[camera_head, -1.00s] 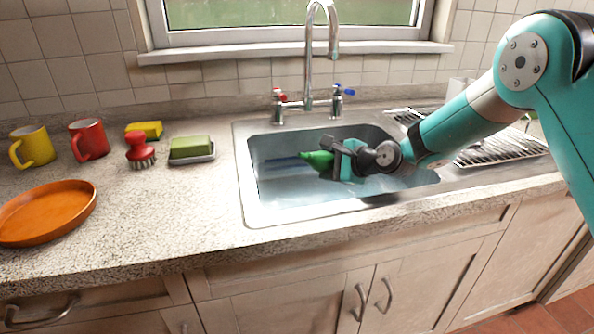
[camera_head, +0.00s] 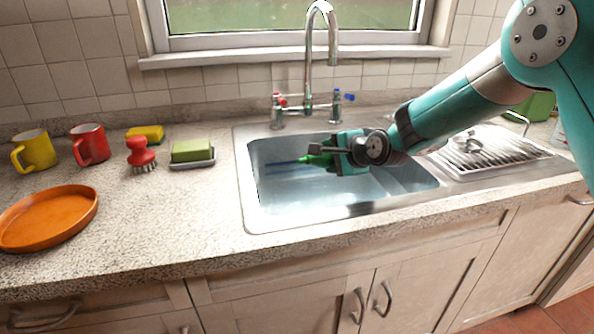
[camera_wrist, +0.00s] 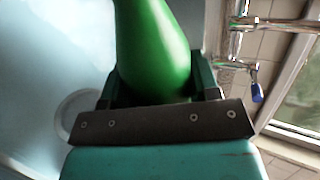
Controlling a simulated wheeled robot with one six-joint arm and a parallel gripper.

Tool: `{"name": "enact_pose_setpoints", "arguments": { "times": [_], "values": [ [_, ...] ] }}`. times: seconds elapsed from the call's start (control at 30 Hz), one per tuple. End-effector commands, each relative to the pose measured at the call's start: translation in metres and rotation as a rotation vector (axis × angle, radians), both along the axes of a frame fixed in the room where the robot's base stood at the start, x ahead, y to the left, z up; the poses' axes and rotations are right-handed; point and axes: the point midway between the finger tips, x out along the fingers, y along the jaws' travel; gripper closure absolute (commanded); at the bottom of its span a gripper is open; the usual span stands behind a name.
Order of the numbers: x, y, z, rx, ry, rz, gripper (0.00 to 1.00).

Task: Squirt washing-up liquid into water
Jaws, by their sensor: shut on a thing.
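My gripper (camera_head: 328,154) is shut on a green washing-up liquid bottle (camera_head: 318,159). The bottle lies tilted nearly sideways, its narrow end pointing left over the sink (camera_head: 252,205). In the wrist view the green bottle (camera_wrist: 152,50) fills the space between the fingers. Pale bluish water (camera_head: 300,195) shows in the sink basin. Most of the bottle is hidden behind my gripper in the head view. I cannot tell whether any liquid is coming out.
A chrome tap (camera_head: 310,60) with red and blue handles stands behind the sink. A draining rack (camera_head: 490,150) is at the right. At the left are a yellow mug (camera_head: 36,151), a red mug (camera_head: 91,145), a red brush (camera_head: 140,152), a green block on a dish (camera_head: 192,151) and an orange plate (camera_head: 48,219).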

Motion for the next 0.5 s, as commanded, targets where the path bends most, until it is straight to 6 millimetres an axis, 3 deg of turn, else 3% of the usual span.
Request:
{"name": "enact_pose_setpoints", "arguments": {
  "times": [0.5],
  "values": [
    [0.0003, 0.0001, 0.0082, -0.058, -0.038, 0.000, 0.74]
  ]
}}
